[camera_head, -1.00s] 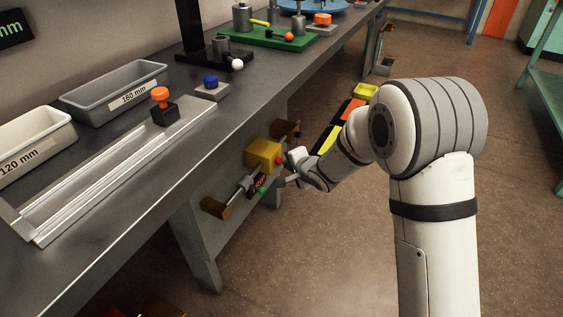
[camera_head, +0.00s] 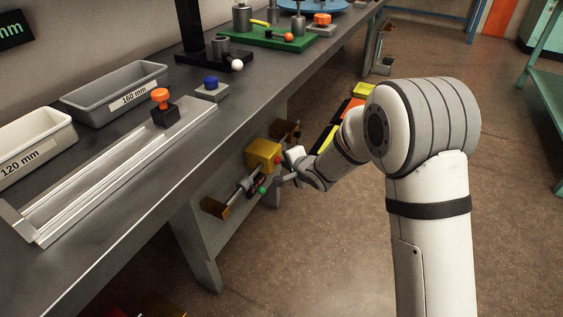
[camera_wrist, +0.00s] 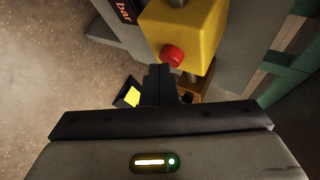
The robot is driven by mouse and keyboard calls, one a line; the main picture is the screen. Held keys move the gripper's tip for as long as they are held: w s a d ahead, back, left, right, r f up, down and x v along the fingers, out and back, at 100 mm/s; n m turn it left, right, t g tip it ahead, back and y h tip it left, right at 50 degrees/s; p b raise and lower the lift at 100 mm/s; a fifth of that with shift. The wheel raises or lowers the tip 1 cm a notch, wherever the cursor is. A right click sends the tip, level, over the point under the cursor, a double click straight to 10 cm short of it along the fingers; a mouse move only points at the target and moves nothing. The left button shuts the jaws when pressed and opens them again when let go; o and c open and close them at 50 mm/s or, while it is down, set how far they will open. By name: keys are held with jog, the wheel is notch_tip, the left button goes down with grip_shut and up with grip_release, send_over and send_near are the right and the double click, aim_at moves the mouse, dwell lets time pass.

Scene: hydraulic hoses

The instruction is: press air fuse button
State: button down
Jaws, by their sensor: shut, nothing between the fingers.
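A yellow box (camera_head: 263,154) is mounted on the bench's side below the tabletop. A round red button (camera_head: 279,160) is on its face; the box (camera_wrist: 183,32) and button (camera_wrist: 172,54) also show in the wrist view. My gripper (camera_head: 280,180) is beside the box, in front of the bench side. In the wrist view its dark fingers (camera_wrist: 160,70) are together and empty, with their tips just below the red button. I cannot tell whether they touch it.
A green knob (camera_head: 262,190) and a small display with red digits (camera_head: 258,181) sit below the box. The display marked "bar" (camera_wrist: 125,11) shows in the wrist view. The bench (camera_head: 120,205) is close on the left. Open floor (camera_head: 335,235) lies to the right.

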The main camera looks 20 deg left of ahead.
jog(key=shift+s+d+p, duration=0.1)
jog(key=shift+d+p, duration=0.4)
jog(key=shift+d, duration=0.35)
jog(key=d+p, duration=0.2)
jog(key=d, duration=0.3)
jog(key=shift+s, duration=0.2)
dwell(0.4)
